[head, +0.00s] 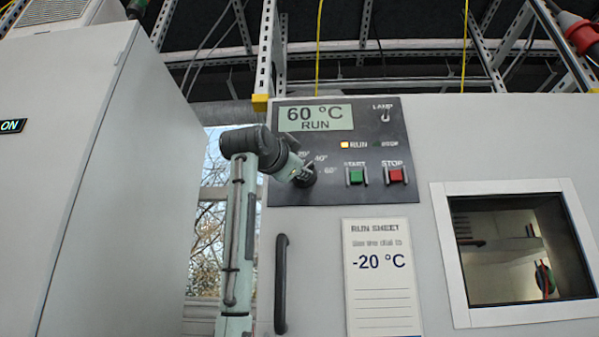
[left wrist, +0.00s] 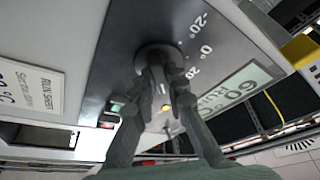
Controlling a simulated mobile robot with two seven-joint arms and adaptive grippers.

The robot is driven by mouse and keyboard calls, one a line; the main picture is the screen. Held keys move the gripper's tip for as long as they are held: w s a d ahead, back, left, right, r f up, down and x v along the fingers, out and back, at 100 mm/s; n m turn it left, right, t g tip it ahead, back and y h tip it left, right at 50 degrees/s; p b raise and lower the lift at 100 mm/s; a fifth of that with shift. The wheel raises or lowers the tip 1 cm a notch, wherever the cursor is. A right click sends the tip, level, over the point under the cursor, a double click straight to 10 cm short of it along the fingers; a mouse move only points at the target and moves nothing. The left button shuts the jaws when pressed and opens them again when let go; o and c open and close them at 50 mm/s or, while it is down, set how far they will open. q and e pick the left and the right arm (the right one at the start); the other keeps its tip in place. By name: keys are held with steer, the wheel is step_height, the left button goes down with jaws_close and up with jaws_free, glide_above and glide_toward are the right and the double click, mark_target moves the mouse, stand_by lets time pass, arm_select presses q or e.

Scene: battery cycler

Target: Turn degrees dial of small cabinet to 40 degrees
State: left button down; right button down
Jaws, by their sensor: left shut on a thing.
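The degrees dial (head: 312,180) is a dark round knob on the small cabinet's dark control panel (head: 350,194). Labels 20°, 40° and 60° show beside it in the head view. My left gripper (head: 301,174) reaches it from the left and is shut on it. In the left wrist view the two fingers (left wrist: 164,72) straddle the dial (left wrist: 150,53), with labels -20°, 0° and 20 beyond it. The display (head: 316,117) reads 60 °C RUN. My right gripper is not in view.
A green START button (head: 356,176) and a red STOP button (head: 396,175) sit right of the dial. A lit RUN lamp (head: 345,145) is above. Below are a run sheet (head: 383,290) reading -20 °C and a black handle (head: 281,285). A tall cabinet (head: 90,200) stands left.

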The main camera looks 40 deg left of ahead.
arm_select(q)
steer(key=shift+f+n, duration=0.1)
steer(key=shift+n, duration=0.6)
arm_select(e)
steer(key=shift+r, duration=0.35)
arm_select(q)
steer(key=shift+y, duration=0.4)
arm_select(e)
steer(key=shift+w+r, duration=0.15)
arm_select(q)
steer(key=c, duration=1.5)
jaws_free()
steer(key=shift+c, duration=0.2)
steer(key=v, duration=1.2)
steer(key=shift+f, duration=0.15)
